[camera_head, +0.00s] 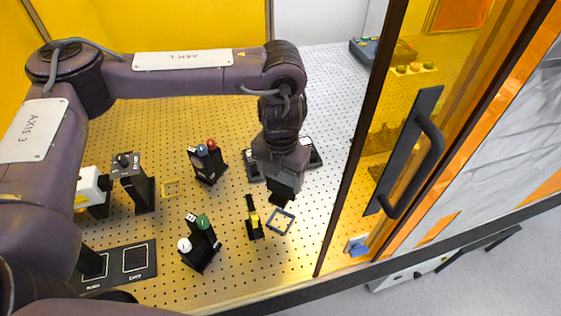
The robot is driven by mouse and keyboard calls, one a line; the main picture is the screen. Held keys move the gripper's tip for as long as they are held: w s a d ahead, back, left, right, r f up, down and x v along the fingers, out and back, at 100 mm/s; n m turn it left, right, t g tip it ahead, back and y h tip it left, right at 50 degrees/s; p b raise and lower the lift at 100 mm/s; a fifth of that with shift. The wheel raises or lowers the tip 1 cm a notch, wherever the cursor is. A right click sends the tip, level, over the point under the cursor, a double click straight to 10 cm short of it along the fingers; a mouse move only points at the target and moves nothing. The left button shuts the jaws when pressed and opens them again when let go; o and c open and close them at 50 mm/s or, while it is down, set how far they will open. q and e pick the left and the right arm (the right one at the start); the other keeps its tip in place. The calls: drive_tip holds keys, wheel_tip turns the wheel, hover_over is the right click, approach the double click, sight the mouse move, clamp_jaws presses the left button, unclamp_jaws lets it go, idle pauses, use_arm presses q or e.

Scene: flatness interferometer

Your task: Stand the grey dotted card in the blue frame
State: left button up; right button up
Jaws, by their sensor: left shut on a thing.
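The frame looks empty. My right gripper is not in view.
A black post with yellow parts (254,222) stands close left of the blue frame. A dark-framed door with a handle (412,155) bounds the right side.

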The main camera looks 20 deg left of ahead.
sight(281, 194)
use_arm(q)
drive_tip(key=f+b, duration=0.1)
drive_tip(key=f, duration=0.1)
drive_tip(key=f+b, duration=0.1)
drive_tip(key=f, duration=0.1)
drive_tip(key=w+f+b, duration=0.1)
drive_tip(key=f, duration=0.1)
drive_tip(key=shift+f, duration=0.3)
drive_tip(key=shift+s+f, duration=0.1)
drive_tip(key=shift+f, duration=0.2)
drive_tip(key=shift+s+f+b, duration=0.15)
drive_tip(key=shift+b, duration=0.25)
drive_tip(key=shift+f+b, duration=2.35)
drive_tip(key=shift+f, duration=0.1)
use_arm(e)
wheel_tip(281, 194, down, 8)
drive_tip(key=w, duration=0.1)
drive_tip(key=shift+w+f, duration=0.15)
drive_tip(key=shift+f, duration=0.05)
use_arm(q)
drive_tip(key=shift+f, duration=0.35)
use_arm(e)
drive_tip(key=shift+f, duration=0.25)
use_arm(q)
drive_tip(key=o, duration=1.1)
drive_tip(key=shift+o, duration=0.2)
drive_tip(key=shift+r+p, duration=3.25)
drive_tip(key=shift+r, duration=0.25)
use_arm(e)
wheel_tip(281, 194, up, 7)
